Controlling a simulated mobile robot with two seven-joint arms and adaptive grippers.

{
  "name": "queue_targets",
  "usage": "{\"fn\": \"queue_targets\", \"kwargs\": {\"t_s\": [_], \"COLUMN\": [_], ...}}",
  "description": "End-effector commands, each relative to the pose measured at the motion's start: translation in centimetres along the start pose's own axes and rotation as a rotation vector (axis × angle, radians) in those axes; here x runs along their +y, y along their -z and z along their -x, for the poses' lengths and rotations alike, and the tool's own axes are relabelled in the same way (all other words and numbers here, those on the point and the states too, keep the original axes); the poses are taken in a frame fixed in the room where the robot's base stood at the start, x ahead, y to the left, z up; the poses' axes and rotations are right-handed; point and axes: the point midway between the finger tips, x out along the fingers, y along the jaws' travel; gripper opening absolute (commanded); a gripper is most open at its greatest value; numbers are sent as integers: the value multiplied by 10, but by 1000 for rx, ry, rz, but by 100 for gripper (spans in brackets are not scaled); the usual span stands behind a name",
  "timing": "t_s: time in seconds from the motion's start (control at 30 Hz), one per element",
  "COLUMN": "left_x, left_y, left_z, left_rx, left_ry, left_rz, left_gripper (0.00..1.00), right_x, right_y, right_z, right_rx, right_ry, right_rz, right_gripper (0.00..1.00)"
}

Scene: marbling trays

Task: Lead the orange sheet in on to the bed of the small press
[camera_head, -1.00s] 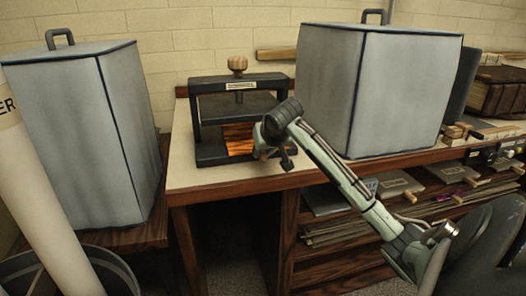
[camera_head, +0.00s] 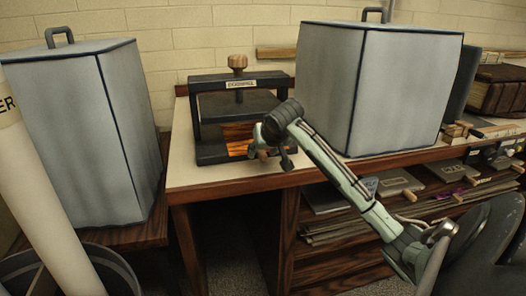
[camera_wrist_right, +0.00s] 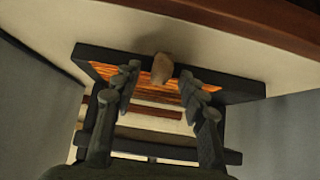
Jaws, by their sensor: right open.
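The small press (camera_head: 210,108) is a dark frame with a wooden knob on top, standing on the pale bench top. The orange sheet (camera_head: 238,133), streaked with dark lines, lies inside on its low dark bed; it also shows in the right wrist view (camera_wrist_right: 110,72). My right gripper (camera_head: 270,153) is at the front right of the bed, hiding part of the sheet. In the wrist view its fingers (camera_wrist_right: 160,85) are apart, on either side of a small tan wooden grip (camera_wrist_right: 162,68) at the sheet's front edge. My left gripper is not in view.
A large grey covered box (camera_head: 380,90) stands close to the right of the press. Another grey covered box (camera_head: 80,130) stands at the left on a lower table. A white roll (camera_head: 40,200) leans at the front left. Shelves with flat sheets (camera_head: 340,230) lie below the bench.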

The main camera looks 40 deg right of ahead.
Motion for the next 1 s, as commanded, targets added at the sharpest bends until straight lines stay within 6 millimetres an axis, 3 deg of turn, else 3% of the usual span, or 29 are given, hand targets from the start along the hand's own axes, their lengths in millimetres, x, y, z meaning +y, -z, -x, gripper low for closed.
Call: {"fn": "queue_targets", "kwargs": {"t_s": [0.17,0.27,0.5,0.7,1.0], "left_x": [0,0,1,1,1], "left_y": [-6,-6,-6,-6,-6], "left_z": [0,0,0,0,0], "left_rx": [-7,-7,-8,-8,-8], "left_ry": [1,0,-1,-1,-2], "left_rz": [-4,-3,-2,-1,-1], "left_gripper": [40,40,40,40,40], "right_x": [0,0,0,0,0], "right_y": [1,1,2,1,0], "right_z": [7,22,74,107,120], "right_rx": [1,3,5,3,0], "right_ry": [0,1,1,0,0], "right_rz": [0,1,0,0,0], "right_gripper": [42,42,42,42,42]}}
